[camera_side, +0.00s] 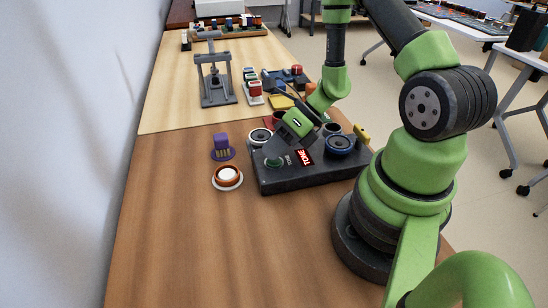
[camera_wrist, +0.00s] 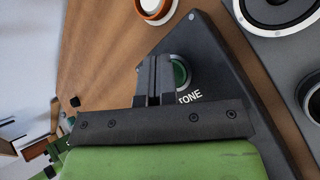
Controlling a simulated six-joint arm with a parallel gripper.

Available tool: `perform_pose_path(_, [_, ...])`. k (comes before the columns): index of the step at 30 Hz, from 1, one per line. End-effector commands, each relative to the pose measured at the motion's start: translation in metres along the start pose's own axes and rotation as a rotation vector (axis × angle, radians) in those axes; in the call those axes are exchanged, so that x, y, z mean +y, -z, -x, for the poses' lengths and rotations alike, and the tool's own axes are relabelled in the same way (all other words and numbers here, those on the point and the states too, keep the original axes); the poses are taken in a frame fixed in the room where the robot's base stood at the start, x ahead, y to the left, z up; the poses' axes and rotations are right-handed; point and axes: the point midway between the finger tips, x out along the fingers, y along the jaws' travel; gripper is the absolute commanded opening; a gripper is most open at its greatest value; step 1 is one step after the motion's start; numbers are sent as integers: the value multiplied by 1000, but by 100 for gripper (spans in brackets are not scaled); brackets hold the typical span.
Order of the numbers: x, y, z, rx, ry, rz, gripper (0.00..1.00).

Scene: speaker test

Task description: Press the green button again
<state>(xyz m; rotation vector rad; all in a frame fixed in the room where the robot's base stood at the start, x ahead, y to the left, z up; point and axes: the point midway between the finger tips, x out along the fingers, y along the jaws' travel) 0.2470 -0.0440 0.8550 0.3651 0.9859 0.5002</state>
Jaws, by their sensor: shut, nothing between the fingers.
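The green button (camera_side: 274,162) sits at the near left corner of a dark speaker test box (camera_side: 310,177). In the wrist view the green button (camera_wrist: 181,74) shows partly behind my fingers, beside the white word TONE. A red display on the box reads TONE in the side view. My gripper (camera_side: 273,154) points down over the button with its fingers together; it also shows in the wrist view (camera_wrist: 157,62). The fingertips overlap the button's left side in the wrist view. Whether they touch it, I cannot tell. Nothing is held.
An orange and white round part (camera_side: 228,177) and a purple part (camera_side: 222,148) lie left of the box. A grey press frame (camera_side: 214,80) stands farther back. The front wood table (camera_side: 200,245) is clear.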

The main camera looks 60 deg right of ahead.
Motion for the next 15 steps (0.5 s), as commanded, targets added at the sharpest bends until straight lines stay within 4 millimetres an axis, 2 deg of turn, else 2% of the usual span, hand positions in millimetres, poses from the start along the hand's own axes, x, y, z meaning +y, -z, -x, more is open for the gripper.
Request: perform_pose_path(15, [5,-6,8,-1,1,4,0])
